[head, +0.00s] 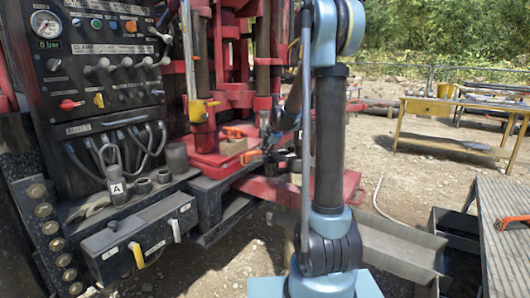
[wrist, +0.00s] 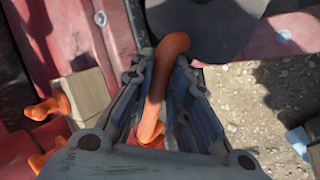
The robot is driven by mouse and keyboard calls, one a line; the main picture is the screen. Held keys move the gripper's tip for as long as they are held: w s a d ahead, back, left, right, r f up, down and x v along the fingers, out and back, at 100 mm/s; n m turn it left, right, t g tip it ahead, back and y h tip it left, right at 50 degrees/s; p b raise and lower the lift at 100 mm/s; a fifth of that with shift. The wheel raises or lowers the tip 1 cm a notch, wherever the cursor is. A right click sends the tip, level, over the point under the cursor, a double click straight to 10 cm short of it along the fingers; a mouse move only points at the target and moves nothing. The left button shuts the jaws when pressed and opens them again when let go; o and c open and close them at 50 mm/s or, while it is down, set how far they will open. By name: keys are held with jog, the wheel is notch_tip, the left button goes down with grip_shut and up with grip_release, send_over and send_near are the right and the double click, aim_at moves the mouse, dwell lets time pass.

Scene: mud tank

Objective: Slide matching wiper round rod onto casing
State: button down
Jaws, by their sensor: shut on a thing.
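My gripper (wrist: 162,70) is shut on an orange curved bar (wrist: 153,100), whose bent end sticks out past the fingertips. In the head view my gripper is small, partly hidden by my arm, in front of the red rig; an orange piece (head: 251,156) shows beside it. A large dark grey rounded shape (wrist: 205,25) lies just beyond the bar; I cannot tell whether they touch. Dark vertical rods (head: 201,65) stand on the rig, with a red casing (head: 203,140) low on the left one. I cannot make out which part is the wiper.
Wooden blocks (wrist: 88,92) and orange pieces (wrist: 48,107) lie left of my gripper on red metal. A control panel (head: 105,55) and a grey ledge with a box (head: 140,240) stand at left. A grey metal trough (head: 395,250) and a slatted bench (head: 505,215) are at right.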

jog(key=w+d, duration=0.3)
jog(key=d, duration=0.6)
jog(key=shift+w+f, duration=0.2)
jog(key=shift+f, duration=0.05)
dwell(1.4)
jog(key=shift+f, duration=0.45)
dwell(0.8)
jog(key=c, duration=1.5)
grip_release()
jog(key=shift+o, duration=0.3)
jog(key=v, duration=1.1)
jog(key=shift+s+r, duration=0.15)
jog(key=shift+r, duration=0.2)
